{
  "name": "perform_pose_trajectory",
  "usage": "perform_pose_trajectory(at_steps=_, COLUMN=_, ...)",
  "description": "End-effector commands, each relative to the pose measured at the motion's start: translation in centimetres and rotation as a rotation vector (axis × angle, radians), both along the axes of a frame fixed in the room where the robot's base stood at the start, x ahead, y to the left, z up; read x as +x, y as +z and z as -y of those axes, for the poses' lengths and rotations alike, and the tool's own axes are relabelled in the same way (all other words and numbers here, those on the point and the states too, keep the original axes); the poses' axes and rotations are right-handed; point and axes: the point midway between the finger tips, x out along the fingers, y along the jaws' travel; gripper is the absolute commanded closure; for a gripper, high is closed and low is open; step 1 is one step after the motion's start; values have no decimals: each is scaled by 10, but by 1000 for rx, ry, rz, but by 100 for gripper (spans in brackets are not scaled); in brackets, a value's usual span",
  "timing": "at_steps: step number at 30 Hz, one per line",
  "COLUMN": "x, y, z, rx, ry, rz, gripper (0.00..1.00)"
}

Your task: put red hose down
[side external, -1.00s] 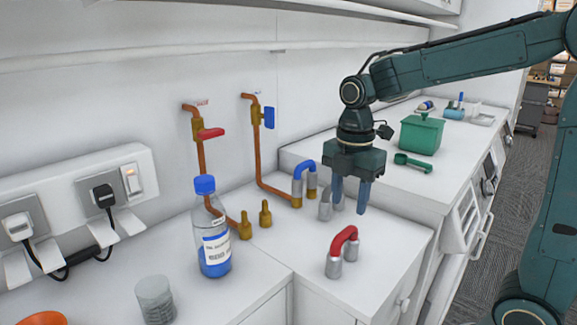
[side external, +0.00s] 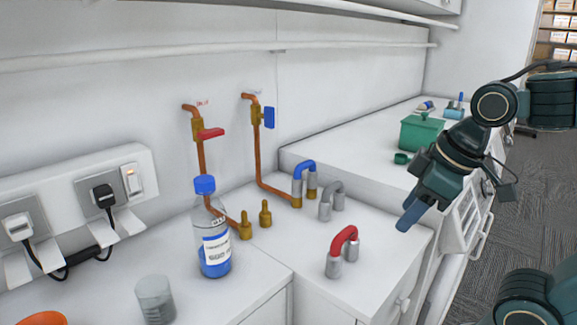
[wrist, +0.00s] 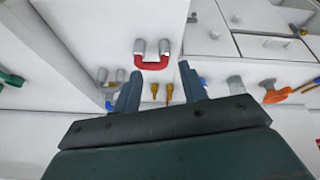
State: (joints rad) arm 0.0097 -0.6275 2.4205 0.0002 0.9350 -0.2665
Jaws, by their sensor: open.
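The red hose (side external: 343,240) is a short red U-shaped piece with grey metal ends, standing on the white counter near its front right corner. It also shows in the wrist view (wrist: 152,64), beyond the fingertips. My gripper (side external: 405,222) is tilted, to the right of the red hose and above the counter's right edge, apart from it. In the wrist view my gripper (wrist: 160,82) has its two fingers spread with nothing held between them.
A grey hose (side external: 333,198) and a blue hose (side external: 304,180) stand behind the red one. Two brass fittings, one of them here (side external: 265,213), and a blue-capped bottle (side external: 214,240) are to the left. A green box (side external: 420,132) sits on the far counter.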

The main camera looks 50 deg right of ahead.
Motion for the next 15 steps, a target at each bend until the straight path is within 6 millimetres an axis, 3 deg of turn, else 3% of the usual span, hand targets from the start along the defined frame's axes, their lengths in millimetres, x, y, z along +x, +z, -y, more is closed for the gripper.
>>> perform_pose_trajectory(at_steps=6, x=-18, y=-4, z=-2, rx=91, ry=-184, rz=65, gripper=58)
perform_pose_trajectory(at_steps=15, x=-22, y=-6, z=-2, rx=118, ry=-232, rz=79, gripper=58)
